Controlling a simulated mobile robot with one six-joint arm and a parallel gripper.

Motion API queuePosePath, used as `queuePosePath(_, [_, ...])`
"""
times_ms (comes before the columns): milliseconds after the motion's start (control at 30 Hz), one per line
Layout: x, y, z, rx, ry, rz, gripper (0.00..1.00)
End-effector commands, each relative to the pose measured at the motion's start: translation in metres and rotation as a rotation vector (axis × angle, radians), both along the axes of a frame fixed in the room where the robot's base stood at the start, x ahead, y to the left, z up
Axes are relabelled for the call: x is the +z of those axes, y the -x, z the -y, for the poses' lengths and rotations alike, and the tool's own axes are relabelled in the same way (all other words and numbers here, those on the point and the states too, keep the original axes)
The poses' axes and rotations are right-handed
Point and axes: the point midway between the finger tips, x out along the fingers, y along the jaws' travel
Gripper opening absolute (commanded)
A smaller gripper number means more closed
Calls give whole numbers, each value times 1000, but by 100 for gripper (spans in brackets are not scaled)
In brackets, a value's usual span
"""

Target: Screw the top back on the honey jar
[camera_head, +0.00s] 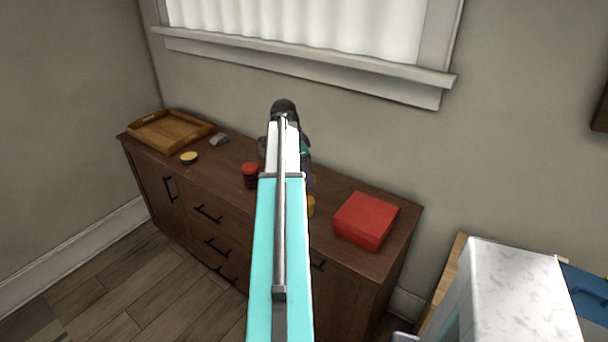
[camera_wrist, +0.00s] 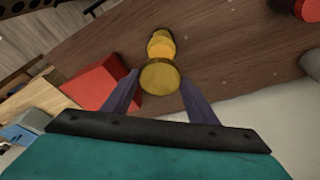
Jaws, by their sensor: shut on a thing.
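My gripper (camera_wrist: 160,80) is shut on the round golden top (camera_wrist: 160,77), one finger on each side of it, in the wrist view. The honey jar (camera_wrist: 161,45), amber-yellow, shows just beyond the top, partly covered by it. I cannot tell whether the top touches the jar. My arm hides most of the gripper and the top there.
A red box (camera_head: 365,220) sits right of the jar on the brown cabinet (camera_head: 222,172). A red jar (camera_head: 250,175) stands to the left. Farther left are a round yellow-topped tin (camera_head: 189,157), a grey object (camera_head: 219,139) and a wooden tray (camera_head: 170,130). A window sill (camera_head: 300,68) is above.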

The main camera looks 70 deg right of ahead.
Motion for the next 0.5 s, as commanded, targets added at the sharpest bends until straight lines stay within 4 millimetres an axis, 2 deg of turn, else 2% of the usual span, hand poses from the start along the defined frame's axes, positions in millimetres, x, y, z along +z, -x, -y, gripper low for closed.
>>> queuePosePath(233, [-7,-1,-1,3,-1,-1,30])
queuePosePath(500, [-23,-1,-1,3,-1,-1,30])
